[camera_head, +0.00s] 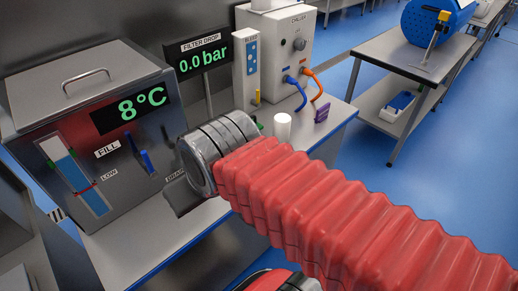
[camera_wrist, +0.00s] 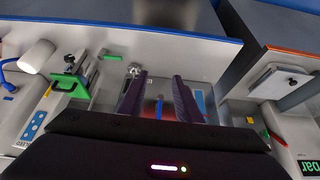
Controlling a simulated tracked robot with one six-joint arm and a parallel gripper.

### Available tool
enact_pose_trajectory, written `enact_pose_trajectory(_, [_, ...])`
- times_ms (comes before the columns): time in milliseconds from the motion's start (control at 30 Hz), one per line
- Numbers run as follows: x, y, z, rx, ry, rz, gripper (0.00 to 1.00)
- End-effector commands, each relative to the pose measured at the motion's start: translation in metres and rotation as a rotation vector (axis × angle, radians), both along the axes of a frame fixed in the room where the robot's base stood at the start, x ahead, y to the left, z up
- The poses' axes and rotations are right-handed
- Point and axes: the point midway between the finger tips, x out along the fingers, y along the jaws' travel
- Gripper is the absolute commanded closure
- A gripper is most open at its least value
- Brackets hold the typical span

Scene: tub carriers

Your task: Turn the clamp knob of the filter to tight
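I cannot clearly make out the filter's clamp knob. In the wrist view a small silver, knob-like part (camera_wrist: 133,70) sits just beyond the left finger. A green bracket with a dark screw-like part on top (camera_wrist: 70,84) stands farther left, beside a white cylinder (camera_wrist: 38,56). Which of these belongs to the filter, I cannot tell. The filter drop display (camera_head: 204,61) reads 0.0 bar in the head view. My gripper (camera_wrist: 160,84) has its two dark fingers apart, with nothing seen held between them. In the head view my red arm and grey wrist hide most of it.
A steel tank (camera_head: 105,130) showing 8°C stands left. Behind the wrist are a white chiller (camera_head: 290,50) with blue and orange hoses, a white cylinder (camera_head: 282,127) and a purple piece (camera_head: 321,113). A table (camera_head: 430,62) with a blue drum stands back right; blue floor between is clear.

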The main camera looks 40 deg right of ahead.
Motion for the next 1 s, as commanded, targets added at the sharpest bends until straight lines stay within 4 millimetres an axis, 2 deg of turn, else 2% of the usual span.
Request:
enact_pose_trajectory(300, [0.0, 0.0, 0.0, 0.0, 0.0, 0.0, 0.69])
enact_pose_trajectory(533, [0.0, -0.002, -0.007, 0.024, 0.032, -0.029, 0.55])
enact_pose_trajectory(767, [-0.004, -0.004, -0.039, 0.159, 0.185, -0.174, 0.55])
enact_pose_trajectory(1000, [-0.007, -0.009, -0.075, 0.393, 0.377, -0.401, 0.55])
